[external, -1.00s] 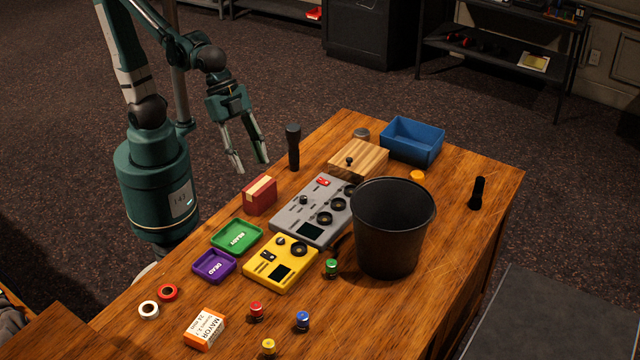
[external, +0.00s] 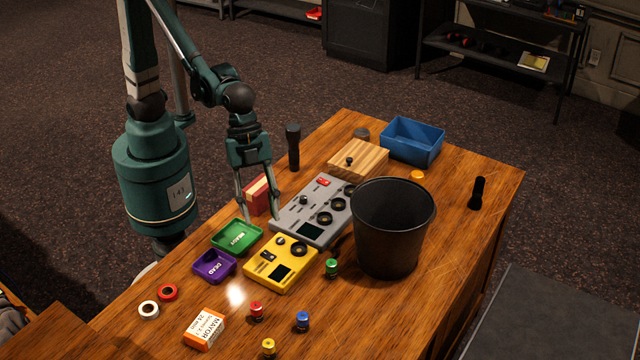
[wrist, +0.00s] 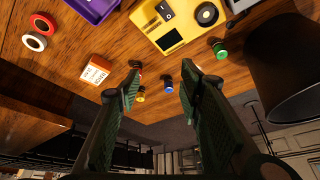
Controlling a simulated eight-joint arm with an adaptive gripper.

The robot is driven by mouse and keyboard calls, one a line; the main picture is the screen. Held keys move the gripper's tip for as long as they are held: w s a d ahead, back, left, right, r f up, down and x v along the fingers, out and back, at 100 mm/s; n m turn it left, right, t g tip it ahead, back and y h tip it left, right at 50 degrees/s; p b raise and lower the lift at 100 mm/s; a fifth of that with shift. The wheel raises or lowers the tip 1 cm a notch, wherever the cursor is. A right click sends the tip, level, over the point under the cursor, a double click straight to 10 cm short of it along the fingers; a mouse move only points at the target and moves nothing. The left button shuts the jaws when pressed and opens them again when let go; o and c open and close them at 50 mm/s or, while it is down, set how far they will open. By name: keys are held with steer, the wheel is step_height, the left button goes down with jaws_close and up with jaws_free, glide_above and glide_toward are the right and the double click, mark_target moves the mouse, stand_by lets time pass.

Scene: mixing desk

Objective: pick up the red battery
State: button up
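The red battery (external: 257,310) stands upright on the wooden desk, near its front edge, between the orange-and-white box and the blue battery. In the wrist view it shows only in part, as a bit of red (wrist: 137,76) behind the left finger's tip. My gripper (external: 260,217) is open and empty, with its fingers pointing down over the desk by the red box and the grey panel. It is well behind the red battery. The wrist view shows both fingers spread (wrist: 160,86) with nothing between them.
A blue battery (external: 303,321), a yellow battery (external: 268,347) and a green battery (external: 331,268) stand nearby. The yellow panel (external: 267,281) lies between gripper and red battery. A tall black bin (external: 390,235) stands to the right. An orange-and-white box (external: 204,329) lies left.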

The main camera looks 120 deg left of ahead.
mark_target(256, 304)
steer(key=w+d+f+m+p, duration=0.1)
steer(key=w+d+f+m, duration=0.1)
steer(key=w+d+f, duration=0.2)
steer(key=w+d+f+m+g+h+p, duration=0.1)
steer(key=w+d+f, duration=0.3)
steer(key=d+f, duration=0.3)
steer(key=shift+d+f+m+g+p, duration=0.15)
steer(key=shift+d+m+g+p, duration=0.2)
steer(key=shift+d, duration=0.8)
steer(key=shift+s, duration=0.1)
steer(key=shift+x, duration=1.25)
steer(key=shift+b+x, duration=0.55)
steer(key=shift+x, duration=2.1)
steer(key=c, duration=1.1)
